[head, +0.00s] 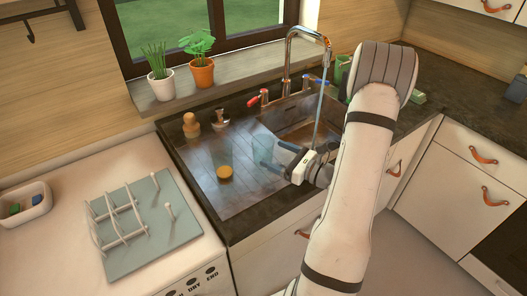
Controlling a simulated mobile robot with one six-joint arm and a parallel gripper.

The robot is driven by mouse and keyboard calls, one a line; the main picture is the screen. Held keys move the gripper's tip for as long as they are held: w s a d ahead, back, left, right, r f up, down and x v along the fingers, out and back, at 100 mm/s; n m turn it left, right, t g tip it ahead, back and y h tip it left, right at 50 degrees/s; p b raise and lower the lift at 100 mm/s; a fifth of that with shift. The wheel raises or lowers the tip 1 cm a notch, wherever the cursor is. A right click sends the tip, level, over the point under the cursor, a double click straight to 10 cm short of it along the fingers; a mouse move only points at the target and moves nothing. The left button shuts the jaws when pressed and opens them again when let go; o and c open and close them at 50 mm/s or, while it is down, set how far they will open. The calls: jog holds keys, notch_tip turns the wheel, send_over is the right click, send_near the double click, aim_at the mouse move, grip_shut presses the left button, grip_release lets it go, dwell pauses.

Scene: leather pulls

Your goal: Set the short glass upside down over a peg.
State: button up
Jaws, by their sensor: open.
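A see-through bluish glass (261,148) stands on the metal drainboard beside the sink bowl, at the tips of my gripper (272,157). My gripper is open, its fingers reaching left toward this glass; whether they lie around it or just short of it I cannot tell. Another faint clear shape (225,154), perhaps a glass, shows to the left above a round yellow item (224,173). Which one is the short glass is hard to tell. On the left counter, a pale blue-grey rack (150,248) carries white wire loops and upright white pegs, one peg (168,210) at its right side.
A tap (290,62) arches over the sink bowl (295,122), with a thin pale stream below it. A wooden-topped brush (190,125) and a plug (219,119) stand at the drainboard's back. A white tub (22,222) sits left of the rack. Potted plants line the sill.

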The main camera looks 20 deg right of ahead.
jog(key=v, duration=0.5)
jog(key=shift+s+b, duration=0.1)
jog(key=shift+b, duration=0.2)
